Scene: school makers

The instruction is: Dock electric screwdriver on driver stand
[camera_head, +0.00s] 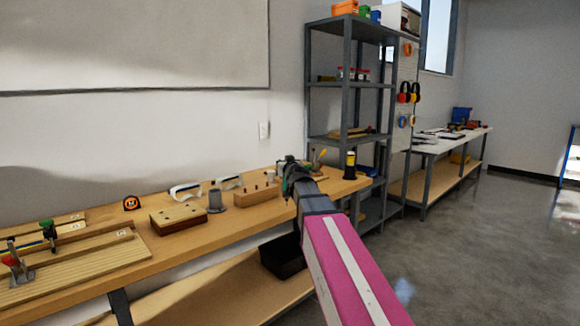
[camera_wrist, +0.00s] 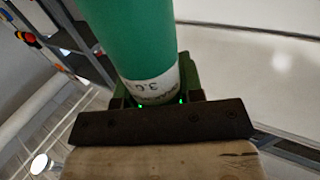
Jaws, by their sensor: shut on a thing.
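The electric screwdriver (camera_wrist: 135,45) shows in the wrist view as a thick green cylinder with a white band marked "3.6". My gripper (camera_wrist: 155,98) is shut on it; the fingers are mostly hidden behind the green body. In the head view my gripper (camera_head: 294,176) is at the end of my pink arm, over the bench's right part, and the screwdriver is hard to make out there. A small grey upright holder on a flat base (camera_head: 215,200), which may be the driver stand, stands on the bench to the left of my gripper, apart from it.
The wooden bench (camera_head: 190,247) also holds a drilled wooden block (camera_head: 258,193), a wooden box (camera_head: 178,217), safety glasses (camera_head: 185,190), a tape measure (camera_head: 131,203) and a clamp jig (camera_head: 75,262). A black-and-yellow cylinder (camera_head: 350,165) stands at the right end. A grey shelf (camera_head: 347,75) rises behind.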

